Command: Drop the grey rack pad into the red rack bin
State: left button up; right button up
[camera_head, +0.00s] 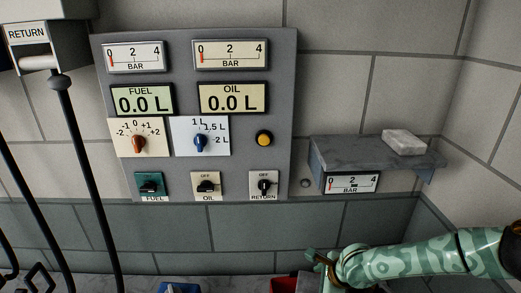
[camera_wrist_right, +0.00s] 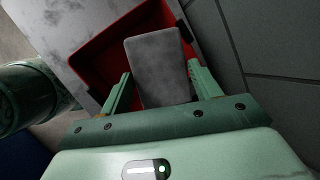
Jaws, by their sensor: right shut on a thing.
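The grey rack pad (camera_wrist_right: 157,60) is a flat grey block between the fingers of my right gripper (camera_wrist_right: 160,72), which is shut on it. The pad is over the open red rack bin (camera_wrist_right: 92,62) in the right wrist view, covering part of its inside. I cannot tell how high it is above the bin floor. In the head view my right gripper (camera_head: 320,259) is at the lower right, over the red rack bin (camera_head: 284,285), which is cut by the bottom edge. The pad cannot be made out there. My left gripper is not in view.
A pale block (camera_head: 404,141) lies on a grey wall shelf (camera_head: 345,153) above my right arm. A panel (camera_head: 230,170) with dials and knobs is on the wall. A blue object (camera_head: 178,287) stands left of the bin. Black hoses hang at the left.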

jog(key=shift+s+a+f+b, duration=0.1)
jog(key=shift+s+f+b, duration=0.15)
jog(key=shift+f+b, duration=0.25)
notch_tip(320, 180, down, 5)
jog(key=b, duration=0.4)
jog(key=shift+w, duration=0.1)
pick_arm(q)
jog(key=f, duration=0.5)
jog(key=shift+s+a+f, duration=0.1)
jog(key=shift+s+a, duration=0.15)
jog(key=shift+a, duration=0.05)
pick_arm(e)
jog(key=shift+r, duration=0.1)
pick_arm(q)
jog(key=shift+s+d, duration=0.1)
pick_arm(e)
jog(key=o, duration=1.4)
jog(key=shift+c, duration=0.2)
